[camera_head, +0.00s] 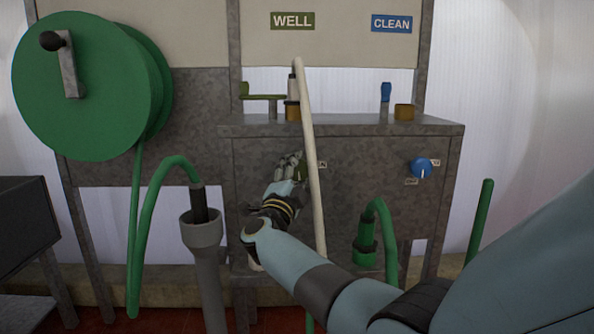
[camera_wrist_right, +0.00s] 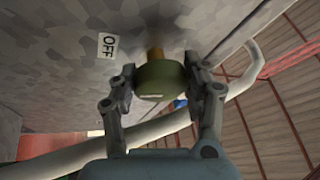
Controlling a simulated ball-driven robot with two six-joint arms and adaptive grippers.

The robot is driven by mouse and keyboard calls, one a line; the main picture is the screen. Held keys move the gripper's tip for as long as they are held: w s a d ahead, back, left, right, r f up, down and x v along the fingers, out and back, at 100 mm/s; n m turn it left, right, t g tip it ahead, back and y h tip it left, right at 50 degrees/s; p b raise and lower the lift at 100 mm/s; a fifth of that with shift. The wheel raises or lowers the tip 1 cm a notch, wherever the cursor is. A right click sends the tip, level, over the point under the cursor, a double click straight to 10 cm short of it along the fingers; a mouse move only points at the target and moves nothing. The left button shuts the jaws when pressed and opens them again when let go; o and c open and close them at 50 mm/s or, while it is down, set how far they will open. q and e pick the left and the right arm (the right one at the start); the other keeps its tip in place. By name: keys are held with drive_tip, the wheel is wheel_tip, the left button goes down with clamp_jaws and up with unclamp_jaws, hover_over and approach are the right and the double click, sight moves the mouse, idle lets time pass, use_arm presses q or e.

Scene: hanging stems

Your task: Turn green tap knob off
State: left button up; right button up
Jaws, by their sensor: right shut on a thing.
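The green tap knob (camera_wrist_right: 160,82) sits on a brass stem on the grey metal panel. It has a pale mark on its face. In the right wrist view my right gripper (camera_wrist_right: 158,88) has one finger on each side of the knob and is shut on it. An "OFF" label (camera_wrist_right: 109,46) is on the panel to the left of the knob. In the head view my right gripper (camera_head: 292,167) is at the panel's left part and mostly hides the knob. A pale hose (camera_head: 315,200) passes in front, beside the gripper. My left gripper is not in view.
A blue knob (camera_head: 421,168) is on the right of the panel. "WELL" (camera_head: 293,21) and "CLEAN" (camera_head: 391,23) signs hang above. A green hose reel (camera_head: 85,85) is at the left. A green hose (camera_head: 378,215) stands below the panel.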

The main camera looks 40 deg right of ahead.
drive_tip(key=shift+m+g, duration=0.4)
drive_tip(key=shift+m, duration=0.2)
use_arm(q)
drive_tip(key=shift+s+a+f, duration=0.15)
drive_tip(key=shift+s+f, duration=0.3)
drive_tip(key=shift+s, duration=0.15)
use_arm(e)
drive_tip(key=shift+f+m+g, duration=0.1)
drive_tip(key=shift+m+g, duration=0.2)
drive_tip(key=shift+m, duration=0.1)
drive_tip(key=o, duration=1.2)
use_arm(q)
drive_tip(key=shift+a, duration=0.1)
use_arm(e)
drive_tip(key=v, duration=0.7)
drive_tip(key=shift+s+a, duration=0.15)
drive_tip(key=shift+a, duration=0.05)
